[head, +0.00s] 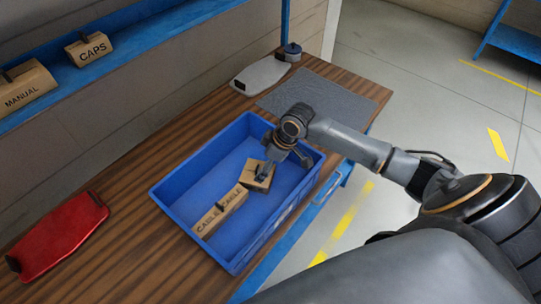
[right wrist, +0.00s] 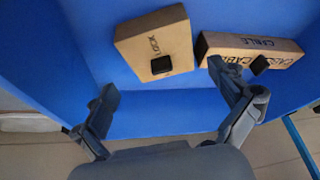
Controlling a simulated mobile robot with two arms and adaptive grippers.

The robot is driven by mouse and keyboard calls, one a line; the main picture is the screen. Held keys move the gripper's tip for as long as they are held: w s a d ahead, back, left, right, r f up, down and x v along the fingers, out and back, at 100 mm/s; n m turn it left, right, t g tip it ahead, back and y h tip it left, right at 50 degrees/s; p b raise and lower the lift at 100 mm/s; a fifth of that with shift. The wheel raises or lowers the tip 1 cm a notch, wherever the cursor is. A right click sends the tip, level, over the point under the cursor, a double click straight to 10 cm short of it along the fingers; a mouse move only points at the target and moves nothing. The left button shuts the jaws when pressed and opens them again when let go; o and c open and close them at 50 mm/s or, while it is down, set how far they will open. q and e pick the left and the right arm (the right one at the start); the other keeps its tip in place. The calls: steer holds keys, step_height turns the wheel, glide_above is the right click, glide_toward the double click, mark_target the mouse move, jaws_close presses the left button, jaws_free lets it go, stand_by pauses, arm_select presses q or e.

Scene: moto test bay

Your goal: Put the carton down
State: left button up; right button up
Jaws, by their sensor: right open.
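A brown carton (head: 249,183) lies in the blue crate (head: 190,183), partly hidden by my right gripper (head: 265,171) in the head view. In the right wrist view the same carton (right wrist: 150,40) rests on the blue crate floor, with dark lettering that I cannot read fully and a black tab. My right gripper (right wrist: 166,92) is open and empty, its fingers short of the carton and apart from it. The left gripper is in neither view.
A red panel (head: 58,236), a grey mat (head: 345,97) and a grey panel (head: 262,75) lie on the wooden bench. MANUAL (head: 24,91) and CAPS (head: 90,50) cartons stand on a shelf.

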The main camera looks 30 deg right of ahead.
steer(key=v, duration=0.5)
steer(key=shift+s+r, duration=0.2)
steer(key=shift+r, duration=0.15)
